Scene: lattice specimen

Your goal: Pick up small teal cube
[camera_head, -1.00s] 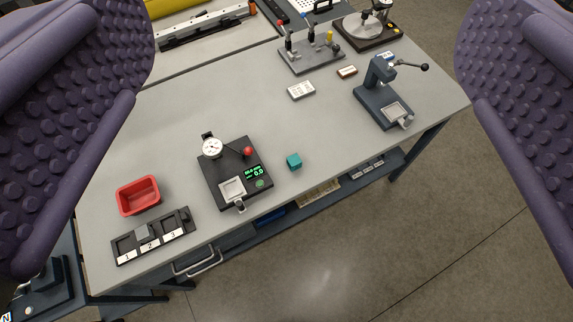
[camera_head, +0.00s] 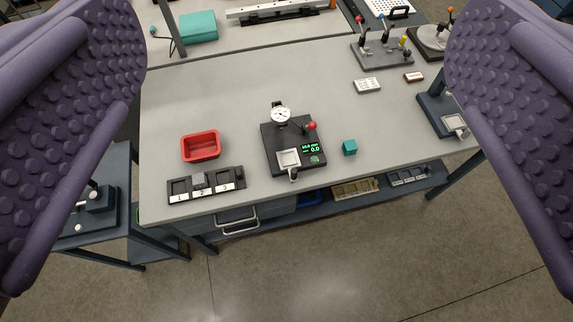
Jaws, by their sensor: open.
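The small teal cube (camera_head: 349,147) sits on the grey workbench (camera_head: 210,95), near its front edge. It stands just right of a black gauge device (camera_head: 292,147) with a round dial and a green display. My gripper (camera_head: 295,165) is open, its two purple bumpy fingers at the left and right sides of the view. The cube lies between the fingers in the picture, well beyond them and untouched. Nothing is held.
A press (camera_head: 440,115) is at the right, partly behind my finger. The bench around the teal cube is clear.

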